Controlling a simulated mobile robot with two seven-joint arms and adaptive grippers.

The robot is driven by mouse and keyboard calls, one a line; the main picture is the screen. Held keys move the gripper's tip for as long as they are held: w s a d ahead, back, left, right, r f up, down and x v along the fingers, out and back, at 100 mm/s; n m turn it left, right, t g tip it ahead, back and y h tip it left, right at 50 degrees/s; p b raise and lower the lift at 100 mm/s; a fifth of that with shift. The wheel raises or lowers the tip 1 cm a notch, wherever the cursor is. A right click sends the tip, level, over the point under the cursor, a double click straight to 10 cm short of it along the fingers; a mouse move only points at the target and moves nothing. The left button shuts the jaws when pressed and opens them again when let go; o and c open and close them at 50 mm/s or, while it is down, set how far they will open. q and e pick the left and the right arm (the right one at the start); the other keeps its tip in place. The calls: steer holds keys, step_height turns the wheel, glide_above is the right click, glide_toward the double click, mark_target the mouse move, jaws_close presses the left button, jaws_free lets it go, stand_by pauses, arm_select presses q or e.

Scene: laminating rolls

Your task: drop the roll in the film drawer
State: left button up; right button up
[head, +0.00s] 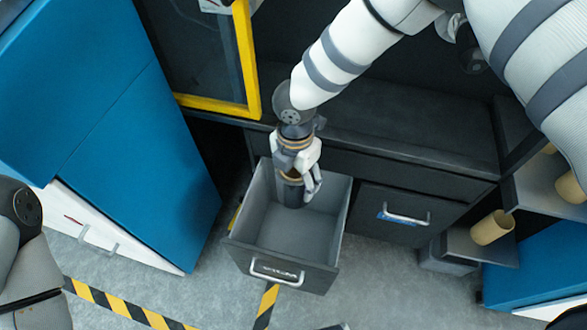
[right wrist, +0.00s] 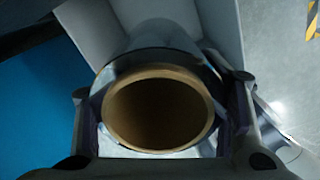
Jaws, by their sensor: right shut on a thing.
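The film drawer (head: 320,262) is pulled open in the head view, a grey box with a dark front, a handle and a label. It looks empty apart from what hangs over it. My right gripper (head: 299,178) is over the drawer, pointing down, shut on a dark roll (head: 290,193) with a tan core. The roll is upright, its lower end at or inside the drawer's opening; I cannot tell whether it touches the floor of the drawer. In the right wrist view the roll's open tan core end (right wrist: 158,112) sits between the fingers. My left gripper is out of view.
A closed drawer (head: 385,222) with a handle and blue label is right of the open one. Tan tubes (head: 492,228) lie on shelves at the right. A blue cabinet (head: 120,130) and a yellow-framed panel (head: 247,60) stand left. Striped tape (head: 120,306) marks the floor.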

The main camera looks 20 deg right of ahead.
steer(key=shift+w+f, duration=0.1)
steer(key=shift+f, duration=0.2)
steer(key=o, duration=1.5)
steer(key=shift+o, duration=0.2)
steer(key=shift+r, duration=0.1)
step_height(320, 180, up, 12)
